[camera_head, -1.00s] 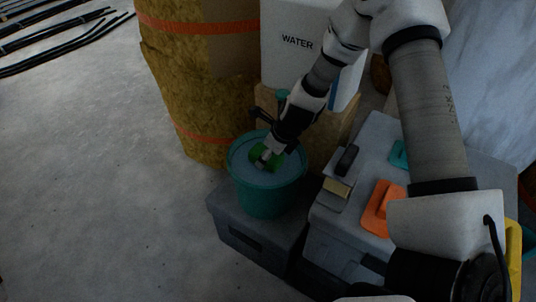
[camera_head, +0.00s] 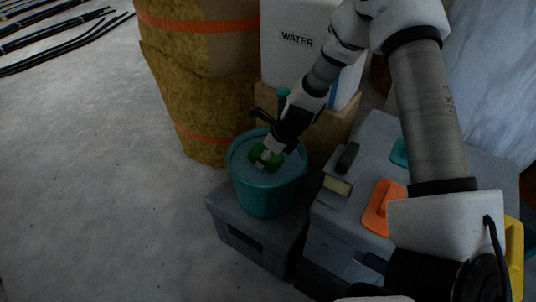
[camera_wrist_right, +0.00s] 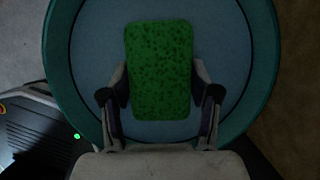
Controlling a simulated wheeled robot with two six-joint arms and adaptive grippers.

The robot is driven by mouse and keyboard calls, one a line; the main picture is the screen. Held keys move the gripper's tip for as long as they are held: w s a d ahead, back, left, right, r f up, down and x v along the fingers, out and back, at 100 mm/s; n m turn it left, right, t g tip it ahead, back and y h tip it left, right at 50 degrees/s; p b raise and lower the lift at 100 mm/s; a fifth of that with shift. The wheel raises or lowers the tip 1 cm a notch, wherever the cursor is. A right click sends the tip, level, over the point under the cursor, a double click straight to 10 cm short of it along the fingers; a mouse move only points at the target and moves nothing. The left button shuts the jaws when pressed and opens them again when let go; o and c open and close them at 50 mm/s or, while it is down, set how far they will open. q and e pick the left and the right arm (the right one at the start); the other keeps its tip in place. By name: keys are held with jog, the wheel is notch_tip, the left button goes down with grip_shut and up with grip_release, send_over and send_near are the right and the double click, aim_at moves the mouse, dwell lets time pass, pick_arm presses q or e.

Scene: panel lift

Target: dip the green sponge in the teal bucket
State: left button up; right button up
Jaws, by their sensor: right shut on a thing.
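The teal bucket (camera_head: 266,190) stands upright on a dark grey box, with blue-grey water inside. My right gripper (camera_head: 262,161) reaches down over the bucket's opening from the upper right. It is shut on the green sponge (camera_head: 270,151). In the right wrist view the sponge (camera_wrist_right: 160,75) sits between the two fingers (camera_wrist_right: 160,95), inside the ring of the bucket's rim (camera_wrist_right: 262,70). I cannot tell exactly how deep the sponge is in the water. My left gripper is not in view.
A white water container (camera_head: 300,40) stands behind the bucket beside tall strapped yellow-brown insulation rolls (camera_head: 190,90). At right, a grey case (camera_head: 345,215) carries an orange tool (camera_head: 380,205) and a brush-like item (camera_head: 342,170).

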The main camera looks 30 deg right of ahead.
notch_tip(320, 180, up, 9)
jog(key=p, duration=0.8)
jog(key=shift+p, duration=0.3)
jog(key=shift+f, duration=0.1)
